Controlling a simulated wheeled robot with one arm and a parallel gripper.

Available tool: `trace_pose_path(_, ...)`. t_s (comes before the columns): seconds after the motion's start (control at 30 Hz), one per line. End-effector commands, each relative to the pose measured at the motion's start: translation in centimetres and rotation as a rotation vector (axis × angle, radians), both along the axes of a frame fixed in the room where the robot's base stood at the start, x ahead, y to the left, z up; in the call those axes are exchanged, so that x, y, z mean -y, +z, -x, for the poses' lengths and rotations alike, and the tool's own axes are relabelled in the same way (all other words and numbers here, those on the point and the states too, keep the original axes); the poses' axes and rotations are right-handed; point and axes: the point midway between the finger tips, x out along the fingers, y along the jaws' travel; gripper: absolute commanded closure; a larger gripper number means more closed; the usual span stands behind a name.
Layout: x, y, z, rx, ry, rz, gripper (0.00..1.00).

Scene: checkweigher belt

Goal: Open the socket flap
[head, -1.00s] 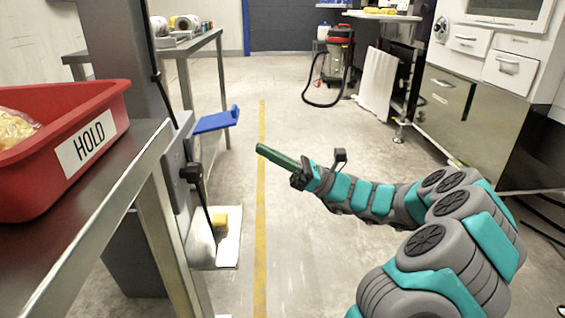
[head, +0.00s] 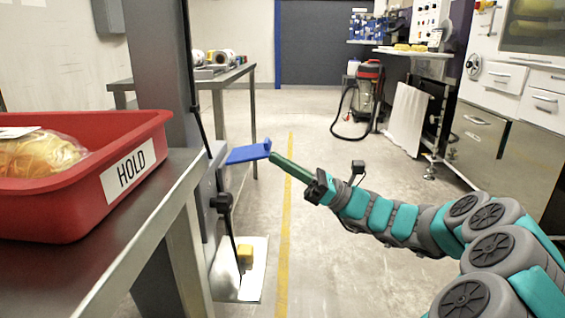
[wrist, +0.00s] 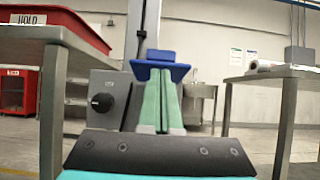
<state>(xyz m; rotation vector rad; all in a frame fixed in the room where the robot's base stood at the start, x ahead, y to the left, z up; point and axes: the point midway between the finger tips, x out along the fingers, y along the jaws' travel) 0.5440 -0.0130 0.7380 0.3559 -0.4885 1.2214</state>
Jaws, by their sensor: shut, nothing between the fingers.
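The blue socket flap (head: 248,153) sticks out nearly level from the grey box on the column, with a small raised lip at its outer end. It also shows in the wrist view (wrist: 146,70), straight beyond my fingers. My gripper (head: 274,157), with long green fingers, is shut and empty. Its tips are at the flap's outer end in the head view; I cannot tell if they touch. In the wrist view my gripper (wrist: 161,72) overlaps the flap's middle. The socket itself is not clearly visible.
A black knob (wrist: 102,103) is on the grey box (wrist: 98,84). A steel table (head: 185,170) with a red HOLD bin (head: 75,205) stands at left. A low metal plate (head: 225,275) holds a yellow block (head: 245,254).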

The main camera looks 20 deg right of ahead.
Motion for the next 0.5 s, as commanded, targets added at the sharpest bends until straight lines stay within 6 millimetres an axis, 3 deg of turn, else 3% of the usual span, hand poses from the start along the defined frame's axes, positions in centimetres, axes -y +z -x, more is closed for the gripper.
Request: trace_pose_path(0.5,-0.1,3.1,0.0,-0.060,-0.001,0.185,1.00)
